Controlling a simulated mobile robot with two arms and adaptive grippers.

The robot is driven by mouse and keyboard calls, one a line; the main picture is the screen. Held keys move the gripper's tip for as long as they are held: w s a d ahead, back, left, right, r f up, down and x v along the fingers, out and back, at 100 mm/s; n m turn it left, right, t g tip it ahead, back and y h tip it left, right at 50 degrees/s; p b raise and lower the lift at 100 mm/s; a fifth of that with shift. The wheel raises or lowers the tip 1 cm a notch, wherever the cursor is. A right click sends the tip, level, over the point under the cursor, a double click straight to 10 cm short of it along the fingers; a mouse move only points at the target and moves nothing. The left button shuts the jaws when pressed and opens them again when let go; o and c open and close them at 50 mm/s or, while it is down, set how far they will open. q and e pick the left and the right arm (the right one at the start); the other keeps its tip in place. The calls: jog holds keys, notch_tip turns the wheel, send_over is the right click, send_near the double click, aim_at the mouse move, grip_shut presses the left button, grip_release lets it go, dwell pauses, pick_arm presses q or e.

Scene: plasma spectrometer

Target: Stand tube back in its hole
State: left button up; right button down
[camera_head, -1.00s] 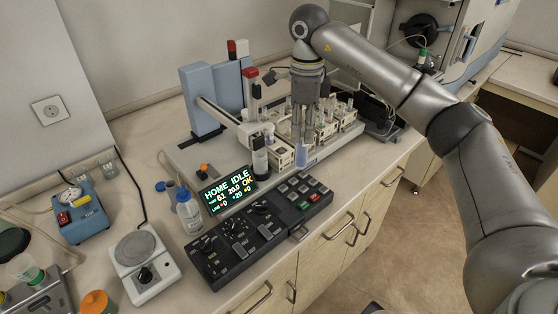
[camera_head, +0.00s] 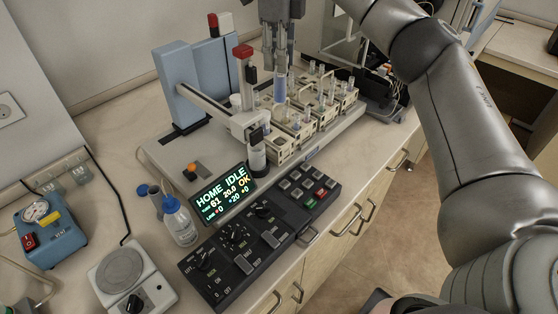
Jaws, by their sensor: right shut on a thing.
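My right gripper (camera_head: 280,60) comes down from the top of the picture, fingers pointing down. It is shut on a tube (camera_head: 280,88), a clear, upright tube with blue liquid in its lower part. The tube hangs below the fingertips, over the left part of the racks; I cannot tell whether its bottom is in a hole or above it. Several pale racks (camera_head: 278,149) with other tubes stand on the autosampler tray below and to the right. The empty hole cannot be picked out. My left gripper is not in view.
The autosampler's blue tower (camera_head: 177,92) and its arm (camera_head: 213,109) stand left of the racks, with a red-topped post (camera_head: 243,52) close to the tube. A control panel (camera_head: 262,240), a lit display (camera_head: 223,195) and a wash bottle (camera_head: 180,222) are in front.

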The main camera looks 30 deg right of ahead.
aim_at(279, 81)
jog(key=shift+w+f, duration=0.1)
jog(key=shift+f, duration=0.15)
jog(key=shift+w+f+b, duration=0.1)
jog(key=shift+f+b, duration=0.15)
jog(key=shift+b, duration=0.1)
jog(key=f, duration=0.5)
jog(key=shift+s, duration=0.2)
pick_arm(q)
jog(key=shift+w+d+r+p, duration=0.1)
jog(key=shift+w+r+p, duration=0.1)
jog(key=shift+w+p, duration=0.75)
pick_arm(e)
notch_tip(279, 81, down, 12)
jog(key=shift+w, duration=0.15)
